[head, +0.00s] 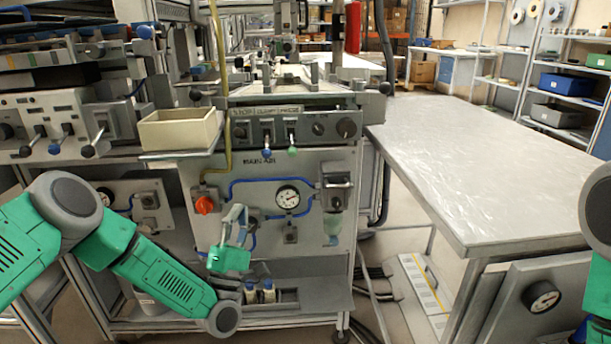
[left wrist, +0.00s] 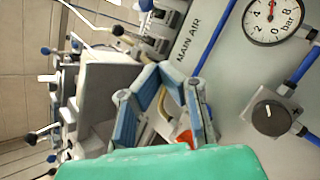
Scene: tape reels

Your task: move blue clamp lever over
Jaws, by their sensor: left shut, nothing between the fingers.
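The blue-knobbed clamp lever (head: 267,153) hangs from the front control strip of the machine in the head view, left of a green-knobbed lever (head: 292,151). My left gripper (head: 237,212) is in front of the grey panel, below and to the left of the blue knob and apart from it. Its fingers point up. In the left wrist view the fingertips (left wrist: 161,73) come together with nothing held. A blue knob (left wrist: 118,30) shows beyond them there; I cannot tell for certain that it is the same lever. My right gripper is out of view.
A cream open bin (head: 178,131) stands on a ledge left of the levers. A red-orange knob (head: 204,205), blue air lines and a pressure gauge (head: 287,196) lie around the gripper. A clear grey table (head: 480,160) is on the right.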

